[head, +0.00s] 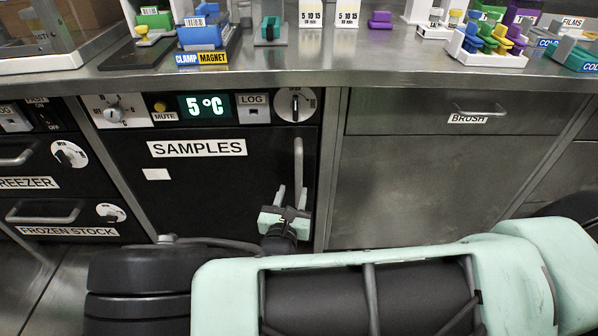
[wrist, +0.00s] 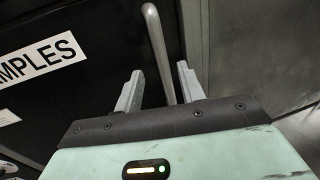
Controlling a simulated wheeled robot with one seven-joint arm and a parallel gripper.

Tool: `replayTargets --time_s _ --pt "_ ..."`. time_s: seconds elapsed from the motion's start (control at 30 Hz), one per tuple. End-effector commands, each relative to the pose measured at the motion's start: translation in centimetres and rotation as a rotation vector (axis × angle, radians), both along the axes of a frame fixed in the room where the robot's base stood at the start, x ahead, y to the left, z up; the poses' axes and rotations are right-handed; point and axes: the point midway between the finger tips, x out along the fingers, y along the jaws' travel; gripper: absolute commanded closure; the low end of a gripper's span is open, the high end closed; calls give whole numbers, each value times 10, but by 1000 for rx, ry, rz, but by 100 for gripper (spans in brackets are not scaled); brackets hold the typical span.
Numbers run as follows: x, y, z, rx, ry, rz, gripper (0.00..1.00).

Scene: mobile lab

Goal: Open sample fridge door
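The sample fridge door (head: 200,195) is a black front labelled SAMPLES, below the counter, and looks shut. Its vertical metal handle (head: 299,165) runs along the door's right side. It also shows in the wrist view (wrist: 158,45), coming down between the two fingers. My gripper (head: 291,197) is at the handle's lower part. In the wrist view my gripper (wrist: 158,88) is open, with one finger on each side of the handle and a gap visible to the left finger. The handle's lower end is hidden behind the gripper body.
To the right is a steel cabinet with a BRUSH drawer (head: 480,112). To the left are freezer drawers (head: 45,183). The steel counter (head: 330,65) above holds several lab items.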

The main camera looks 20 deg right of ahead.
Motion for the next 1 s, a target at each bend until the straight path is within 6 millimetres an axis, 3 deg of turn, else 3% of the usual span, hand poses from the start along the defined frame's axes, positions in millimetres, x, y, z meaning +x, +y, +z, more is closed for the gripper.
replayTargets --time_s 0.3,0.5,0.93,1.0 --pt "56 -32 -2 0 0 -2 61" --pt "78 -44 -1 1 0 -2 61" --pt "86 -48 0 0 1 0 61" --pt "86 -48 0 0 1 0 80"
